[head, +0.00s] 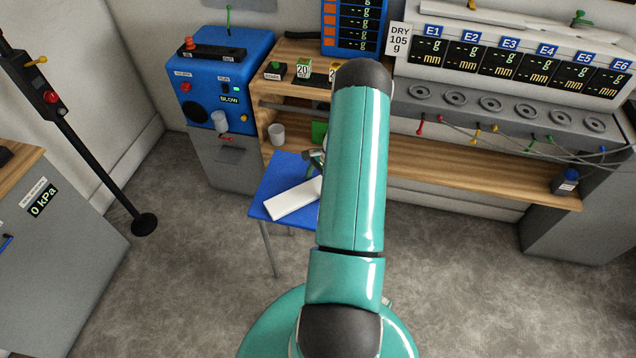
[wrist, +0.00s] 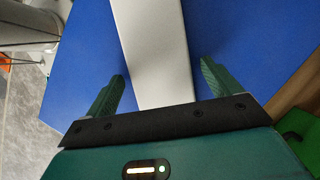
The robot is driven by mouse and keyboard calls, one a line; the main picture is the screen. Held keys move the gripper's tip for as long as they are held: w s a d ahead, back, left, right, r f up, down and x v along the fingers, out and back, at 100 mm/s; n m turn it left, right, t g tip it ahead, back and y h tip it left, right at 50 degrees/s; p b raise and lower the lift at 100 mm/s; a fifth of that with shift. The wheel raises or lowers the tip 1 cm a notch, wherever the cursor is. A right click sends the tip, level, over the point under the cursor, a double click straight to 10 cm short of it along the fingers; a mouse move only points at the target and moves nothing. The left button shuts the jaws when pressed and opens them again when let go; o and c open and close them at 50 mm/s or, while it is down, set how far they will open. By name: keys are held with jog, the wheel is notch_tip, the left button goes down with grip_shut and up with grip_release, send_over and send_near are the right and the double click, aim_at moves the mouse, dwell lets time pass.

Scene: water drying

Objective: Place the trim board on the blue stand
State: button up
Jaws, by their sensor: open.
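The white trim board (head: 294,198) lies on the blue stand (head: 280,175), slanting across its top, in the head view. In the wrist view the board (wrist: 152,45) runs from the top edge down between my fingers, with the blue stand surface (wrist: 235,50) on both sides. My gripper (wrist: 162,85) is open, one finger on each side of the board, with a gap between each finger and the board. In the head view my arm covers most of the gripper and the right part of the stand.
A blue blower machine (head: 222,85) on a grey cabinet stands left behind the stand. A black pole (head: 95,155) stands left. Floor in front is clear.

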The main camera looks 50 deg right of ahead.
jog(key=v, duration=1.2)
jog(key=w+a+r+n+h, duration=0.1)
jog(key=w+a+r+n, duration=0.35)
jog(key=a+r, duration=0.65)
jog(key=w+a+r+n+h, duration=0.2)
jog(key=w+a+r+n, duration=0.25)
jog(key=a+r, duration=0.65)
jog(key=s+a+r+n+t+h, duration=0.1)
jog(key=s+a+r+n, duration=0.2)
jog(key=a+r, duration=0.25)
jog(key=s+a+r+n, duration=0.2)
jog(key=a+r+n, duration=0.15)
jog(key=a, duration=0.35)
jog(key=s+a+r+n+t, duration=0.3)
jog(key=s+a+n, duration=0.4)
jog(key=s+a, duration=0.3)
jog(key=shift+s+a, duration=0.25)
jog(key=shift+a, duration=0.25)
jog(key=shift+r, duration=0.1)
